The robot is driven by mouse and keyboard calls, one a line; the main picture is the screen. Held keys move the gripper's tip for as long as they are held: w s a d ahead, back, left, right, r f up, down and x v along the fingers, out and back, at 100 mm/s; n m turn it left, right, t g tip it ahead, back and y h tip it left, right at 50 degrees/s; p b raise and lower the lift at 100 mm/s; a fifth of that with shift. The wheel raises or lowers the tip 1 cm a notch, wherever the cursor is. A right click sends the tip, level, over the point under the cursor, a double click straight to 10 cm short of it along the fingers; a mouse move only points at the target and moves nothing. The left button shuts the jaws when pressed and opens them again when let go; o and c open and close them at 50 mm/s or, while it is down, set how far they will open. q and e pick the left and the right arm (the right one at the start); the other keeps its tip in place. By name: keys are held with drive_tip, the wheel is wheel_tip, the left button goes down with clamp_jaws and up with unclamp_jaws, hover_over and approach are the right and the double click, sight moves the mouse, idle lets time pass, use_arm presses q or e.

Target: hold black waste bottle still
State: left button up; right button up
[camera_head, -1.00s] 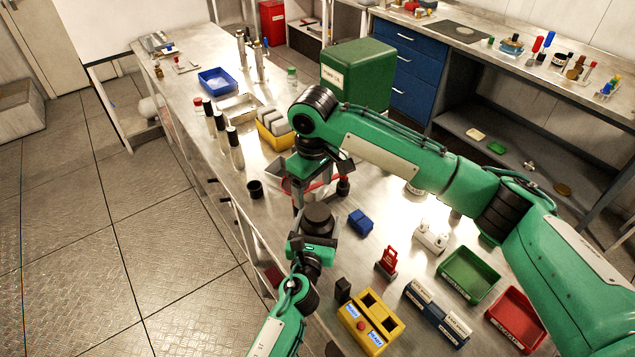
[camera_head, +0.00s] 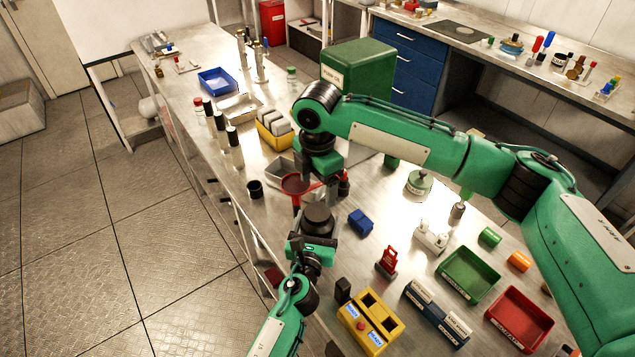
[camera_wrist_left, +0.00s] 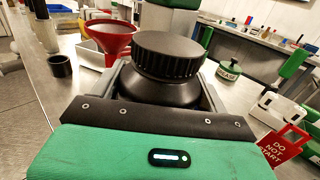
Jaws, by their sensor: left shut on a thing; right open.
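The black waste bottle (camera_head: 318,214) stands upright on the metal bench, its ribbed black cap (camera_wrist_left: 168,54) facing up. My left gripper (camera_head: 315,238) is shut on the bottle; its jaws flank the bottle's shoulder in the left wrist view (camera_wrist_left: 155,100). The bottle's lower body is hidden. My right gripper (camera_head: 328,178) is open just beyond the bottle, partly hidden by its own wrist. A red funnel (camera_head: 295,184) is beside the bottle, on its far left side; it also shows in the left wrist view (camera_wrist_left: 110,38). What supports the funnel is hidden.
A black cup (camera_head: 255,189) stands left at the bench edge. Green (camera_head: 468,275) and red trays (camera_head: 520,320) are at right. A green grease can (camera_head: 419,183) stands beyond.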

sight(317, 211)
idle(0.3)
drive_tip(key=shift+f, duration=4)
drive_tip(key=c, duration=1)
drive_tip(key=m, duration=0.4)
drive_tip(key=shift+m, duration=0.4)
drive_tip(key=m, duration=0.9)
drive_tip(key=shift+m, duration=0.4)
drive_tip(key=o, duration=1.1)
